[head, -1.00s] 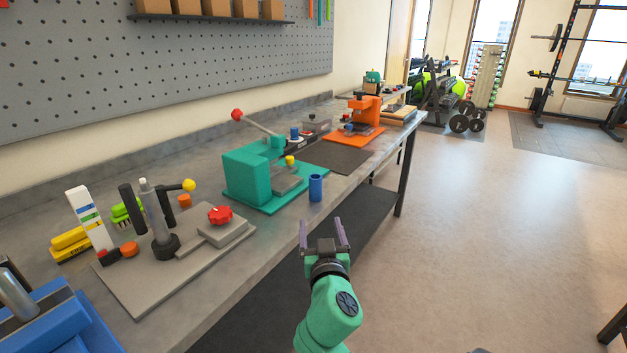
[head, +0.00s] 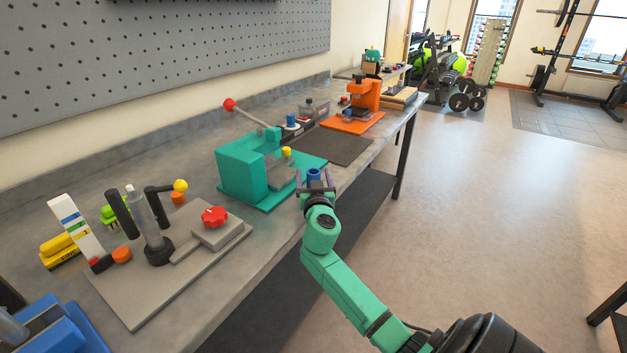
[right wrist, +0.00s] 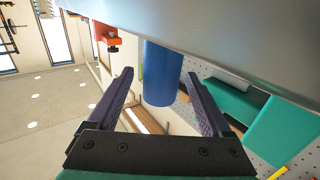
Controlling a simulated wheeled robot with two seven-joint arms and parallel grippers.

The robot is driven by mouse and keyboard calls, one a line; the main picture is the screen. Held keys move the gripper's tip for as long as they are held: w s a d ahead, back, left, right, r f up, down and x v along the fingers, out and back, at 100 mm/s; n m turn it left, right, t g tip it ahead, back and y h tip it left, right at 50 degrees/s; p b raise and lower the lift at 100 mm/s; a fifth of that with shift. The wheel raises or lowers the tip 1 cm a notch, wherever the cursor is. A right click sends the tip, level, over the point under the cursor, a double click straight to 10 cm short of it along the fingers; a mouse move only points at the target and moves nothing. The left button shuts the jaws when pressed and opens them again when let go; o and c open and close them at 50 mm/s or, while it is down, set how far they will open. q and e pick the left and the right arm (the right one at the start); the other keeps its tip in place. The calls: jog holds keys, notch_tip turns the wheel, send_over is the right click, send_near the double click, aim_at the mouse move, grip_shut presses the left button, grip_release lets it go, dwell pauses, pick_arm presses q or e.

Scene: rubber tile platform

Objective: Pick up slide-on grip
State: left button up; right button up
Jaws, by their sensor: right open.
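A blue upright cylinder, which I take to be the slide-on grip (head: 314,174), stands at the front edge of the workbench beside the teal press. Its lower part is hidden behind my right gripper (head: 315,183) in the head view. In the right wrist view the blue grip (right wrist: 162,73) shows between the two purple fingers of the right gripper (right wrist: 158,78). The fingers are spread, one on each side, with visible gaps to the grip. The gripper is open and empty. My left gripper is not in view.
The teal press (head: 242,173) with a red-knobbed lever stands just left of the grip. A grey fixture plate (head: 150,292) with a red knob lies nearer on the bench. A dark mat (head: 338,147) and an orange press (head: 365,95) are farther back. Open floor lies to the right.

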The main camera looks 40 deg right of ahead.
jog(key=shift+w, duration=0.1)
jog(key=c, duration=0.4)
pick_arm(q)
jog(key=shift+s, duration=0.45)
pick_arm(e)
grip_shut()
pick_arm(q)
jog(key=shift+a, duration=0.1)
